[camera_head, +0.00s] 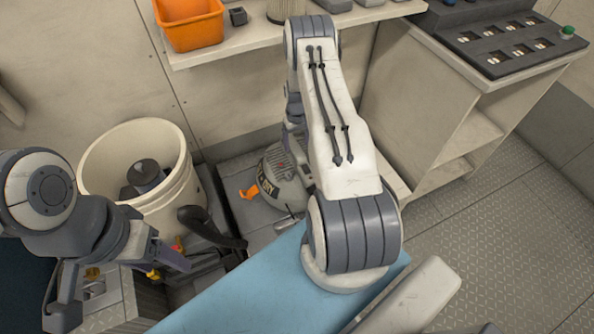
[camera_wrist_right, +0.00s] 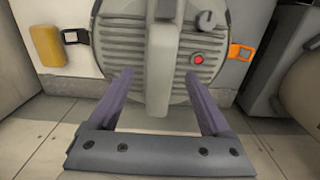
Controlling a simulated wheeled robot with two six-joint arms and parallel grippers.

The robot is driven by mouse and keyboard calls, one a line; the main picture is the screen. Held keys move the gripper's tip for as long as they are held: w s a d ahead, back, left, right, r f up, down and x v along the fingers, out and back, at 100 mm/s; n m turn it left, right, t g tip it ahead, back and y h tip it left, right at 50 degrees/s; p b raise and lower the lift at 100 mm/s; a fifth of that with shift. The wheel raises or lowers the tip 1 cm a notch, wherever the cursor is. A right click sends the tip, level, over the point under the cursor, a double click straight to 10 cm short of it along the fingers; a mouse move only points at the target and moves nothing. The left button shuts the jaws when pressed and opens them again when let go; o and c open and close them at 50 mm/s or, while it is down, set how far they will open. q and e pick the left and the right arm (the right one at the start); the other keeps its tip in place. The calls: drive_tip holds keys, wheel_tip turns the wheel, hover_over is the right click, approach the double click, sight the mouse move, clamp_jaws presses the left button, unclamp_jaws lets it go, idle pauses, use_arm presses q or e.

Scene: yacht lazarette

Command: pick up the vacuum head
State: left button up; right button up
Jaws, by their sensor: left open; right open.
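The vacuum head (camera_head: 283,178) looks like a round grey ribbed unit on the floor behind my right arm, which hides part of it. In the right wrist view the vacuum head (camera_wrist_right: 127,60) fills the middle, with a pale upright handle (camera_wrist_right: 161,55), a dark knob and a red button. My right gripper (camera_wrist_right: 160,75) is open, with one finger on each side of the handle. I cannot tell whether either finger touches it. The right fingers are hidden in the head view. My left gripper (camera_head: 117,283) is open and empty at the lower left.
A cream bucket (camera_head: 107,158) with a dark object inside stands at the left. A black hose-like part (camera_head: 212,226) lies beside it. A shelf with an orange bin (camera_head: 189,22) is above. A light-blue surface (camera_head: 235,295) is in front. Open floor (camera_head: 495,240) lies right.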

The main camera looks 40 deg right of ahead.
sight(297, 149)
wheel_tip(297, 149, down, 5)
drive_tip(key=shift+s+a+f, duration=0.15)
clamp_jaws()
idle(1.4)
